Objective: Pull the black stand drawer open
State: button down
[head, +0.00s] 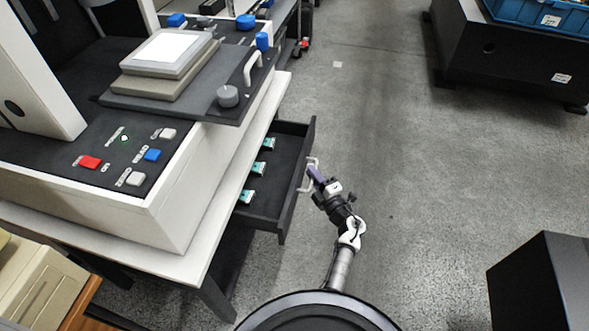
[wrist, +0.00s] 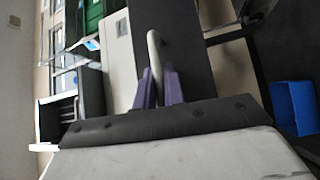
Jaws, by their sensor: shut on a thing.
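The black stand drawer (head: 268,207) is out from under the white-topped stand in the head view, with its inside showing. Its light curved handle (head: 306,172) is on the front panel (head: 298,190). My gripper (head: 314,174) is at the handle, its purple fingers shut on it. In the wrist view the purple fingers (wrist: 158,88) close on both sides of the pale handle bar (wrist: 155,52), in front of the dark drawer front (wrist: 184,45).
Several small green-and-white items (head: 256,168) lie in the drawer. The measuring machine (head: 150,200) stands on the white stand top (head: 215,235). A black box (head: 545,285) is at lower right, a dark cabinet (head: 490,50) at upper right. Grey floor (head: 420,170) between is clear.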

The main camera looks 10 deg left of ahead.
jog(key=shift+d, duration=1.75)
jog(key=c, duration=1.5)
grip_release()
jog(key=b+v, duration=0.2)
jog(key=v, duration=1.2)
jog(key=shift+w, duration=0.1)
